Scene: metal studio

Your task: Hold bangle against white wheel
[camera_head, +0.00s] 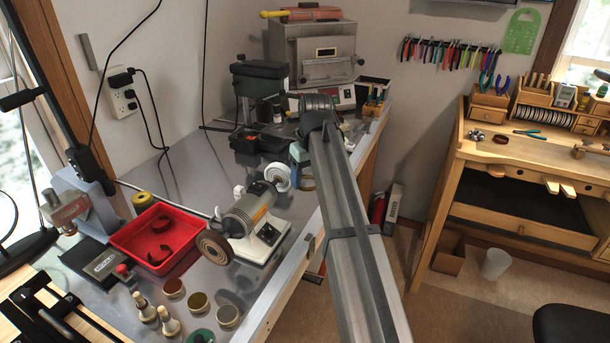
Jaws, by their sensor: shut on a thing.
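The white wheel (279,176) is on the right end of the polishing motor (249,212), on the metal bench. My arm reaches in from the bottom of the picture and bends down at its far end. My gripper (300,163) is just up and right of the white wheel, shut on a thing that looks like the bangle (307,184). This is a small brass-coloured ring, partly hidden by my arm. It is close to the wheel's right side; I cannot tell whether they touch. The fingertips are small and dark here.
A brown wheel (215,247) is on the motor's other end. A red tray (128,240) with dark curved pieces stands left of it. Small tins (198,300) and bottles (145,306) are in front. A kiln (313,62) stands behind. The bench's right edge (290,262) runs beside my arm.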

